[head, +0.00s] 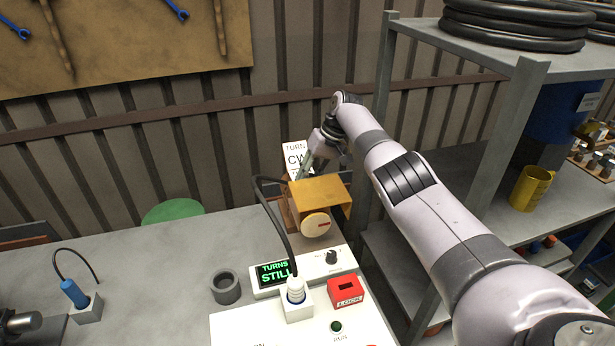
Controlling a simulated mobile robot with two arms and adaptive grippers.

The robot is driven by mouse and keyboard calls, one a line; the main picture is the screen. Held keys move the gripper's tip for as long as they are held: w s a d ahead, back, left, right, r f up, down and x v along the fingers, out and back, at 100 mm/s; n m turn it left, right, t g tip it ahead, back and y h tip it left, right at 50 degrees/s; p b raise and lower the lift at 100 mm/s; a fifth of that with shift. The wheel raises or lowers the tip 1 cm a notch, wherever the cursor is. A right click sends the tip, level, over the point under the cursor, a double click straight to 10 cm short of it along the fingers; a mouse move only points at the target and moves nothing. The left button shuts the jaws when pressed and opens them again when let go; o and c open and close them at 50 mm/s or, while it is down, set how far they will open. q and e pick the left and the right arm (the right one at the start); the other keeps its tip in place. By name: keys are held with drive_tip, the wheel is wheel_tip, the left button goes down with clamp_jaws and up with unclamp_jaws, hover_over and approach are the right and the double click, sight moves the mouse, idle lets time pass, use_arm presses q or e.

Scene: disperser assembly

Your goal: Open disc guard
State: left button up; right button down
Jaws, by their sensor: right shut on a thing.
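The yellow disc guard (322,189) sits over the machine at the back edge of the table. A cream round disc (316,225) with a red mark shows below the front of the guard. My right arm reaches in from the right, and my right gripper (305,168) is at the back left of the guard. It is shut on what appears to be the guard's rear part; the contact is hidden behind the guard. My left gripper is not in view.
A display (274,273) reads "TURNS STILL". A white plug (296,290) with a black cable and a red LOCK block (345,293) stand in front. A shelf rack (502,140) stands at right. The table's middle left is clear.

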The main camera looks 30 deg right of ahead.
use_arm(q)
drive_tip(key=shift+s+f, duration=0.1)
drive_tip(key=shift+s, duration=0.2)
use_arm(e)
drive_tip(key=c, duration=1.4)
unclamp_jaws()
drive_tip(key=shift+w+f, duration=0.1)
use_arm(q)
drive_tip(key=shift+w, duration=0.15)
use_arm(e)
drive_tip(key=shift+d+r, duration=0.15)
drive_tip(key=shift+r, duration=0.35)
drive_tip(key=v, duration=1.1)
drive_tip(key=shift+d, duration=0.1)
